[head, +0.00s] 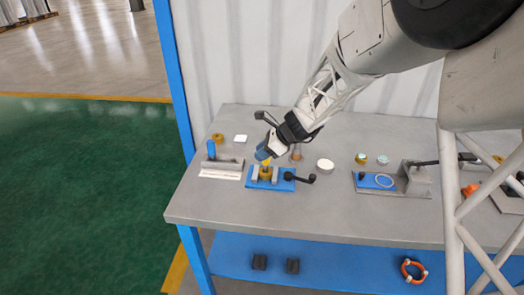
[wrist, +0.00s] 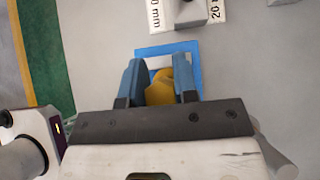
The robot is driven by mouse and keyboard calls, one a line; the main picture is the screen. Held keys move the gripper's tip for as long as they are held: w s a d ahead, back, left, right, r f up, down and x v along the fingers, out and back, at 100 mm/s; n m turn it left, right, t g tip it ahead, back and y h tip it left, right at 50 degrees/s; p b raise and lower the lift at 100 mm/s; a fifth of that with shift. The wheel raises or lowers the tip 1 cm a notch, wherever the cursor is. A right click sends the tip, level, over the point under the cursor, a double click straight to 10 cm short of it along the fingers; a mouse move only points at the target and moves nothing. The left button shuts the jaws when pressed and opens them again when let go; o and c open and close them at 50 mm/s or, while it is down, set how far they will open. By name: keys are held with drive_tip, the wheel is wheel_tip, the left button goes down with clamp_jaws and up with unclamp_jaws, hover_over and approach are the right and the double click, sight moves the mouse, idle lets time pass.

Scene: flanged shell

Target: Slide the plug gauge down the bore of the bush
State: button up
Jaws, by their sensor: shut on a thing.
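My gripper (head: 263,153) is above the small blue vise (head: 285,185) on the bench, its blue fingers pointing down. In the wrist view my gripper (wrist: 159,72) is shut on a yellow piece, the plug gauge (wrist: 160,90), between the two fingers. The brass-coloured bush (head: 265,174) sits between the grey jaws of the vise. The gauge's lower end is hidden or too small to make out, so I cannot tell whether it is in the bore or just above it.
A grey angled block with a white label (head: 221,172) stands left of the vise. The vise's black handle (head: 306,178) sticks out to the right. A white round disc (head: 325,166) lies behind it. A blue-and-grey fixture (head: 392,181) stands further right. The bench front is clear.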

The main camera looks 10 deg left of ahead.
drive_tip(key=shift+f, duration=0.8)
drive_tip(key=o, duration=1.1)
drive_tip(key=shift+c, duration=0.2)
drive_tip(key=shift+d, duration=0.15)
drive_tip(key=v, duration=0.7)
drive_tip(key=shift+d+r, duration=0.2)
drive_tip(key=shift+r, duration=0.05)
